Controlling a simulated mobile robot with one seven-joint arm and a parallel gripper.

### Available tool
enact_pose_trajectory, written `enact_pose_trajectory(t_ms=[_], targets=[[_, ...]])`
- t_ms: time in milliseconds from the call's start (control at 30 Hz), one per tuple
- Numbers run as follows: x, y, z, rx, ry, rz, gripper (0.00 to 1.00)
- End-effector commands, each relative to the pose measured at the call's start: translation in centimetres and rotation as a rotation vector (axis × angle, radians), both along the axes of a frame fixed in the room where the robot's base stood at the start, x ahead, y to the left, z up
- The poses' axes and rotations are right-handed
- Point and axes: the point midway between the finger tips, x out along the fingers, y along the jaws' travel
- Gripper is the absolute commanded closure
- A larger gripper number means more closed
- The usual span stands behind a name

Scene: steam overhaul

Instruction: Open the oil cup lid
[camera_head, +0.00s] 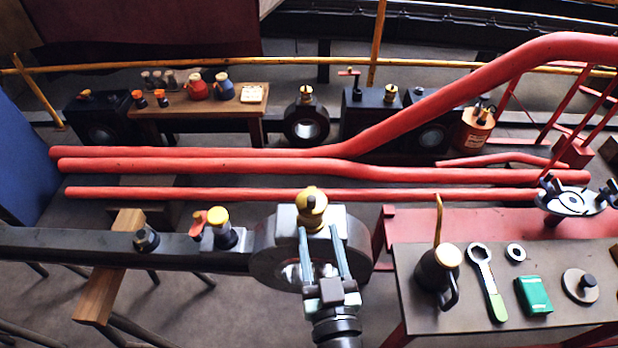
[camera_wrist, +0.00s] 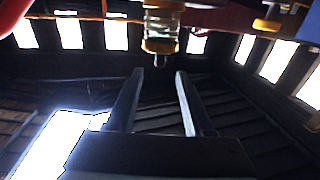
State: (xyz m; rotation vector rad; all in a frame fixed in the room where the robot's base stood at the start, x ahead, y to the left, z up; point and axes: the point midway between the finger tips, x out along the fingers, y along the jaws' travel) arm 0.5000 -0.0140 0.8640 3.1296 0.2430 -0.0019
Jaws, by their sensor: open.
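A brass oil cup (camera_head: 312,205) with a rounded top stands on the block of the large rod end, in the middle of the head view. My gripper (camera_head: 318,231) is open and empty, its two fingers pointing at this cup from the near side. In the wrist view a glass cup with brass bands (camera_wrist: 161,28) lies beyond the open fingertips of my gripper (camera_wrist: 159,72), in line with the gap. The fingers appear apart from it. Whether its lid is shut is not clear. A second cup with a yellow top (camera_head: 217,222) stands on the rod to the left.
A workbench (camera_head: 415,317) at the right holds a dark oil can (camera_head: 437,272), a green-handled wrench (camera_head: 487,280) and a green box (camera_head: 534,294). Red pipes (camera_head: 300,170) run behind the rod (camera_head: 80,243). A wooden beam (camera_head: 103,290) supports the rod at left.

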Motion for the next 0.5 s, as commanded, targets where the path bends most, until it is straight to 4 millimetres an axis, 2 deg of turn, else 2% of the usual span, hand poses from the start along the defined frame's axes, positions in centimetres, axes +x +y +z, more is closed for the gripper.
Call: enact_pose_trajectory(t_ms=[300, 500], targets=[[6.0, 1.0, 0.4, -0.001, -0.003, 0.003, 0.48], [9.2, 1.5, 0.3, -0.002, -0.002, 0.003, 0.48]])
